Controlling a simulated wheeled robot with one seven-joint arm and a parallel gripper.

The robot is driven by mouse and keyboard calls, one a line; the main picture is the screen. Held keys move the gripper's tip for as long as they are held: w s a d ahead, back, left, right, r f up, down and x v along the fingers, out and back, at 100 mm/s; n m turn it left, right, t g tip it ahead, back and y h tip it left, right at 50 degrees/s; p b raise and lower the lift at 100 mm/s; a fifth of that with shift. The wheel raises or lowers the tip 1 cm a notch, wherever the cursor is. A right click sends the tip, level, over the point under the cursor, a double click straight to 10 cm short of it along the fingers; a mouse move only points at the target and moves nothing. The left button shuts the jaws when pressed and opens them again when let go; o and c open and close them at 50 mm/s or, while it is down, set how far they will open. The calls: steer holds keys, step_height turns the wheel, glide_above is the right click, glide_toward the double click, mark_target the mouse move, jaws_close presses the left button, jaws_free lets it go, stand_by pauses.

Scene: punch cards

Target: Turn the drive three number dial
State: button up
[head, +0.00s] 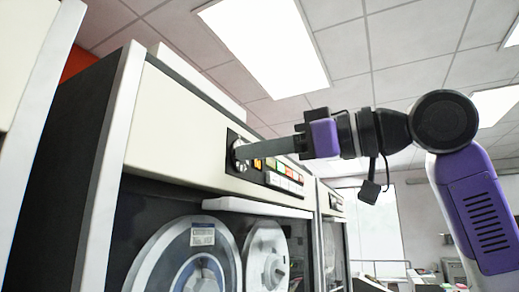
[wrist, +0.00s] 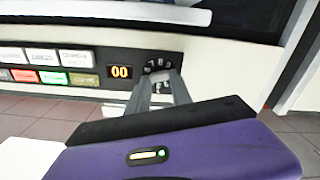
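The number dial (head: 237,144) is a round knob with digits around it, on a dark panel high on the tape drive's cream front. In the wrist view the dial (wrist: 160,65) sits beside an orange display (wrist: 121,71) reading 00. My gripper (head: 243,153) reaches in from the right, its long grey fingers ending at the dial. In the wrist view the fingertips (wrist: 160,76) are at the dial with a gap between the fingers; they cover part of it. I cannot tell whether they press on the knob.
Lit and white buttons (head: 284,178) sit right of the dial; they also show in the wrist view (wrist: 52,66). Tape reels (head: 192,250) are below, behind the drive's window. A second drive (head: 333,225) stands farther right. The space around my arm looks open.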

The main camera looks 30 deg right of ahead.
jaws_close()
steer(key=shift+w+d+m, duration=0.1)
steer(key=shift+m, duration=3.4)
steer(key=shift+r, duration=0.1)
steer(key=o, duration=0.7)
jaws_free()
steer(key=shift+d, duration=0.1)
